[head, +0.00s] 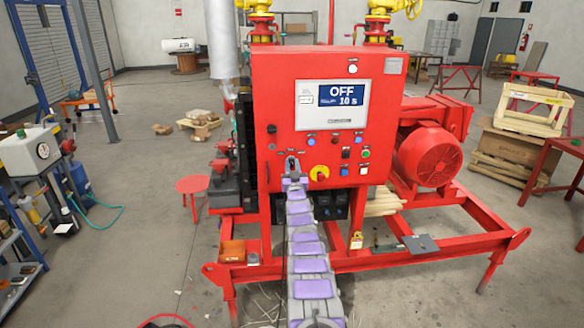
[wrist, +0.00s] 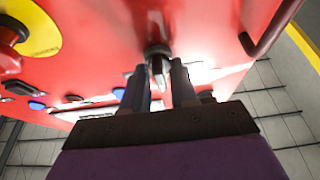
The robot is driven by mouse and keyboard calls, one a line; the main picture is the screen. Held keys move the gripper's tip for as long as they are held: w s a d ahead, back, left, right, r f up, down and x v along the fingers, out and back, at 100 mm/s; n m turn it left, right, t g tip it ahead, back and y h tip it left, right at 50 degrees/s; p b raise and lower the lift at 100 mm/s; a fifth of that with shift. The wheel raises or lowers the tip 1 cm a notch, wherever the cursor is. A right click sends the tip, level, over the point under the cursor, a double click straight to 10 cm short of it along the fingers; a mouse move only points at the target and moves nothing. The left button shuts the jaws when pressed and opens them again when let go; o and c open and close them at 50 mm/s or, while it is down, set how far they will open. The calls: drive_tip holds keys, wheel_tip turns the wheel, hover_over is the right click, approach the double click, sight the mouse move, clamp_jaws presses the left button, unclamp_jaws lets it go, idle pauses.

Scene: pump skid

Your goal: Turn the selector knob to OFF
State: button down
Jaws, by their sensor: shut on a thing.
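The selector knob (wrist: 158,62) is a small dark knob with a pale pointer on the red panel, seen in the wrist view. My gripper (wrist: 160,80) has one finger on each side of it and is shut on it. In the head view my gripper (head: 292,167) is at the lower left of the red control cabinet (head: 285,90) and hides the knob. The display (head: 331,105) on the cabinet reads "OFF" and "10 s". The knob's position labels cannot be read.
A red emergency stop on a yellow disc (head: 319,173) is close to the right of my gripper, and shows at the upper left in the wrist view (wrist: 28,28). Several coloured buttons (head: 345,154) are farther right. The red skid frame (head: 400,262) stands below.

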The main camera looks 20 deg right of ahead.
drive_tip(key=c, duration=1.2)
unclamp_jaws()
drive_tip(key=shift+w+f, duration=0.1)
drive_tip(key=shift+f, duration=0.1)
drive_tip(key=shift+o, duration=0.2)
drive_tip(key=shift+r, duration=0.1)
drive_tip(key=shift+s, duration=0.2)
drive_tip(key=p+v, duration=0.1)
drive_tip(key=v, duration=1.6)
drive_tip(key=shift+p, duration=0.3)
drive_tip(key=shift+f, duration=0.2)
